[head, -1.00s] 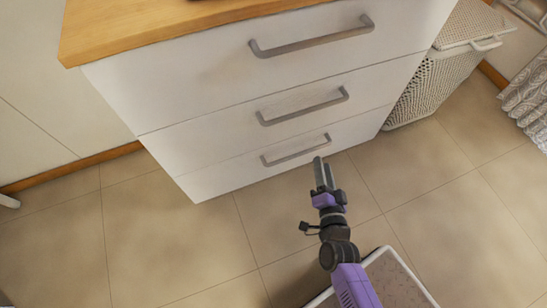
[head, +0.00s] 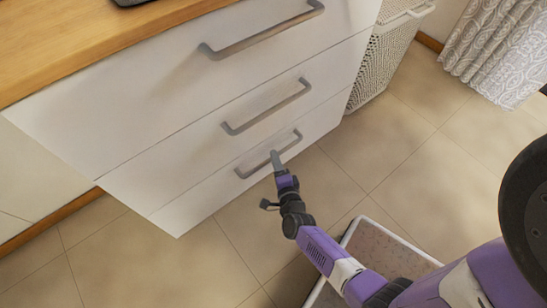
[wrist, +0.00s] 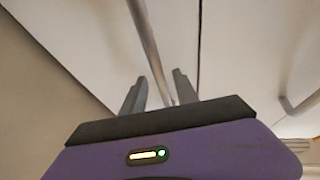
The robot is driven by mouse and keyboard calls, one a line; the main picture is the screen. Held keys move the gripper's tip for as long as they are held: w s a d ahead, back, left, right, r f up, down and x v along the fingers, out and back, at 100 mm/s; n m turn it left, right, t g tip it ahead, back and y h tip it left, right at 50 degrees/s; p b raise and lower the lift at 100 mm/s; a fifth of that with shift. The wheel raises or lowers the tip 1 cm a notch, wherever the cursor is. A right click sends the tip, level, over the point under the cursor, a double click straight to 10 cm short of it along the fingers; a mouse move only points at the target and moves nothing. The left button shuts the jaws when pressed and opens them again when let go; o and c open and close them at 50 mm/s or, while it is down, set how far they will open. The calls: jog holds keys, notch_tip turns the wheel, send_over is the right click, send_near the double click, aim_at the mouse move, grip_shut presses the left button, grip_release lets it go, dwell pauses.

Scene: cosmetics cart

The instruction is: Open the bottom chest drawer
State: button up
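The white chest has three drawers with grey bar handles. Its bottom drawer (head: 200,205) looks shut and flush with the fronts above. The bottom drawer's handle (head: 248,171) also shows in the wrist view (wrist: 148,40), running between my two fingers. My gripper (head: 275,158) is at the middle of this handle in the head view. In the wrist view my gripper (wrist: 158,77) is open, with one finger on each side of the bar and a visible gap beside it. Whether either finger touches the bar I cannot tell.
The middle handle (head: 266,107) and top handle (head: 262,32) are above. A wicker basket (head: 378,65) stands right of the chest, and a patterned curtain (head: 505,45) hangs farther right. A tray-like item (head: 398,244) lies on the floor below my arm. Tiled floor in front is otherwise clear.

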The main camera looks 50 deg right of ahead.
jog(key=shift+x, duration=1.15)
grip_shut()
dwell(0.6)
